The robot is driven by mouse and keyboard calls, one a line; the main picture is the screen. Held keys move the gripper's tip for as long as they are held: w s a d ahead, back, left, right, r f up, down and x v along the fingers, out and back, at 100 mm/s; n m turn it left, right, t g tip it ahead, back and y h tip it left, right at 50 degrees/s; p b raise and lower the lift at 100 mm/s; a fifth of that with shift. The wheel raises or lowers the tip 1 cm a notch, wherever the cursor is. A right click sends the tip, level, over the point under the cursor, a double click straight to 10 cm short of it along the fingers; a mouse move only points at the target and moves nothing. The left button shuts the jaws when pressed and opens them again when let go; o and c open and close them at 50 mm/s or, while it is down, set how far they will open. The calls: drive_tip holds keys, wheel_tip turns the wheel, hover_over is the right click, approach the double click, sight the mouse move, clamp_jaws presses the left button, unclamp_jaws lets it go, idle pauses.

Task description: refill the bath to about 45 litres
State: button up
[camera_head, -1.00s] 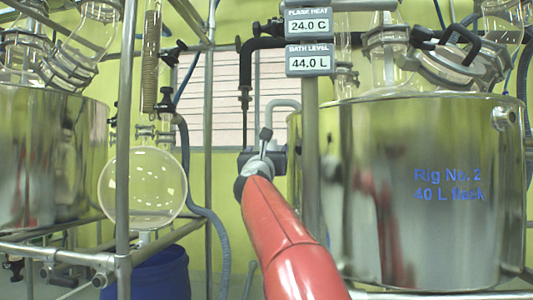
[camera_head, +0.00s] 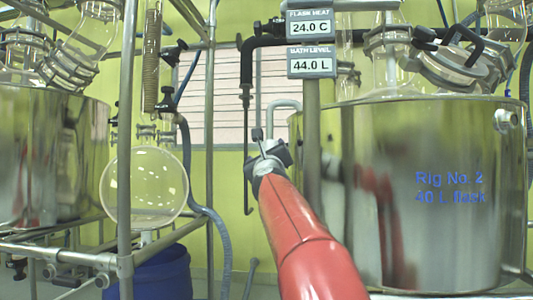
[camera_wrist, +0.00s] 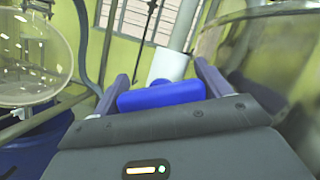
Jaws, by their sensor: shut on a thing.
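The steel bath (camera_head: 370,235) marked "Rig No. 2 40 L flask" stands at right in the head view. The bath level display (camera_head: 310,65) reads 44.0 L. My gripper (camera_head: 264,146) is just left of the bath, in front of the U-shaped grey pipe. In the wrist view my gripper (camera_wrist: 162,82) is shut on a blue handle (camera_wrist: 162,95) between its fingers. A white cylindrical part (camera_wrist: 168,66) shows just behind the handle. In the head view the handle is hidden by my gripper. The water inside the bath cannot be seen.
The flask heat display (camera_head: 308,27) reads 24.0 C. A second steel bath (camera_head: 50,170) and a round glass flask (camera_head: 145,188) are at left, above a blue drum (camera_head: 158,275). A thin hooked rod (camera_head: 247,180) hangs left of my gripper. Metal frame posts stand nearby.

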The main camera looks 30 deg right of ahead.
drive_tip(key=shift+r, duration=0.1)
idle(0.3)
drive_tip(key=o, duration=0.7)
drive_tip(key=b+v, duration=0.3)
drive_tip(key=v, duration=0.5)
